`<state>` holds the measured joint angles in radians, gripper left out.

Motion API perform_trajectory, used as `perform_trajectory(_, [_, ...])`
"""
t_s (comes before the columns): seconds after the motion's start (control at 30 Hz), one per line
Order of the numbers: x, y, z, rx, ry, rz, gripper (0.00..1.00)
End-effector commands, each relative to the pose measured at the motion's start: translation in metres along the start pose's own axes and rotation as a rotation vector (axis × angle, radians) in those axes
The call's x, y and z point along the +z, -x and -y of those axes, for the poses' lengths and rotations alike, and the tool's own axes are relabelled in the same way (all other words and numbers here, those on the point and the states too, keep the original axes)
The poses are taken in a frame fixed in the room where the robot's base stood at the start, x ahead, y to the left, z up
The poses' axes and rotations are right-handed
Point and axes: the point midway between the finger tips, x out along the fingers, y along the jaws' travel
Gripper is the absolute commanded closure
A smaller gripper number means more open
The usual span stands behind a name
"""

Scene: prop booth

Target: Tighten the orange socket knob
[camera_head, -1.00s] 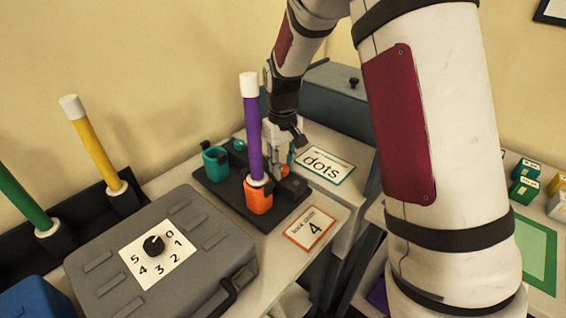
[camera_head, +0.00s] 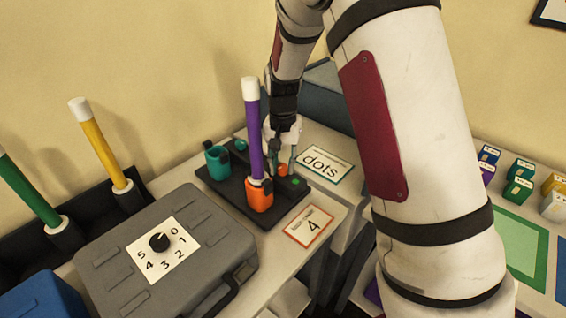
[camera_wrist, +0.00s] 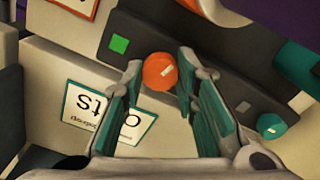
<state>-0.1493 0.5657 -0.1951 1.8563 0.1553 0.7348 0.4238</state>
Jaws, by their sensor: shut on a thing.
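The orange knob (camera_head: 283,169) sits on the black socket base (camera_head: 222,188), beside the orange socket (camera_head: 260,195). A purple tube (camera_head: 251,125) with a white top stands upright in that socket. A green square (camera_wrist: 120,43) shows on the base near the knob.
A teal socket (camera_head: 216,160) stands empty, with a teal knob (camera_wrist: 271,125) and a grey square near it. A grey case (camera_head: 110,262) with a numbered dial is in front.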

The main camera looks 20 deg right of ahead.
Motion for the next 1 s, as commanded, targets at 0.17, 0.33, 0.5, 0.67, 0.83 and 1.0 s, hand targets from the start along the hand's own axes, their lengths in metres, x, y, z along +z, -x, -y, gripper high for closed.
perform_trajectory(0.17, [0.0005, 0.0001, 0.0005, 0.0, -0.041, 0.001, 1.0])
perform_trajectory(0.33, [0.0004, 0.0, 0.0006, -0.001, -0.055, 0.001, 1.0])
perform_trajectory(0.5, [0.0003, 0.0, 0.0007, -0.001, -0.056, 0.0, 1.0])
perform_trajectory(0.67, [0.0003, 0.0, 0.0007, -0.001, -0.055, 0.0, 1.0])
perform_trajectory(0.83, [0.0002, 0.0, 0.0006, -0.001, -0.054, 0.0, 0.52])
perform_trajectory(1.0, [0.0001, 0.0001, 0.0004, -0.001, -0.055, 0.0, 0.52])
